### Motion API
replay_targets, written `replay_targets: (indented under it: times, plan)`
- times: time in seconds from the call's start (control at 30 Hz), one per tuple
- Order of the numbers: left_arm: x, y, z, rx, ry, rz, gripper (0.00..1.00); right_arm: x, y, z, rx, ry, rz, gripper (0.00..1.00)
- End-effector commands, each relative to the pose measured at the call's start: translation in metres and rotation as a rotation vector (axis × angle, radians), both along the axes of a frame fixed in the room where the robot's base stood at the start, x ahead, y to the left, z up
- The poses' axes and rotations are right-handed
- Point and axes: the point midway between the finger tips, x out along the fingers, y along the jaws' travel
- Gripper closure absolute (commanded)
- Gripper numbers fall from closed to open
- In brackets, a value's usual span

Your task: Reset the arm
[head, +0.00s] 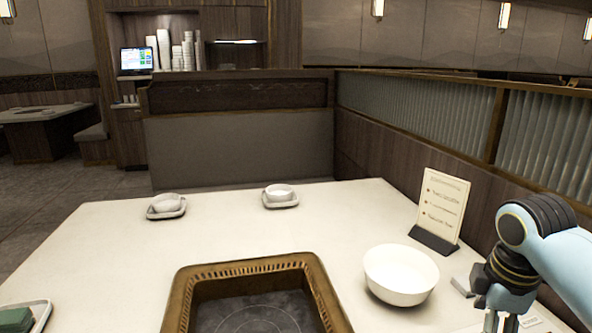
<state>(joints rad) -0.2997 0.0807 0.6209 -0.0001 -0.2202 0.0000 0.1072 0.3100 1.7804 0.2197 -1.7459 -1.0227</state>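My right arm comes in from the right edge of the head view. Its gripper (503,320) points down over the table's right side, to the right of the white bowl (401,276) and apart from it in the picture. The fingertips run off the bottom edge, so I cannot tell whether it is open or shut. My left arm and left gripper do not show in the head view.
The white table (120,262) holds a brown-framed sunken hot plate (250,266) at front centre. Two small bowls (166,202) (279,192) on saucers stand at the back. A menu stand (440,212) is near my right arm. A tray (42,312) lies at left. A partition (400,156) borders the right side.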

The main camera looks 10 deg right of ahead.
Motion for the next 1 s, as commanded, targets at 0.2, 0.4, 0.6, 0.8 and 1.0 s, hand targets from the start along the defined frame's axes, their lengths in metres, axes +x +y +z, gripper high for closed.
replay_targets:
  times: [0.2, 0.4, 0.6, 0.8, 1.0]
  plan:
    - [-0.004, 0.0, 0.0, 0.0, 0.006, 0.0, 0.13, -0.085, 0.048, -0.01, 0.072, -0.105, -0.364, 0.19]
    - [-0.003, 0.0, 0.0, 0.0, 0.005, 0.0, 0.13, -0.135, 0.069, 0.003, 0.138, -0.173, -0.618, 0.19]
    - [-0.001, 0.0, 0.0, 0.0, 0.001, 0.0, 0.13, -0.171, 0.08, 0.021, 0.194, -0.223, -0.823, 0.19]
    - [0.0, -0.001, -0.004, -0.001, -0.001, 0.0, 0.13, -0.188, 0.083, 0.02, 0.229, -0.248, -0.958, 0.19]
    - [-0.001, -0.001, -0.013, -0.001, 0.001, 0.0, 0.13, -0.179, 0.079, -0.036, 0.218, -0.229, -0.961, 0.19]
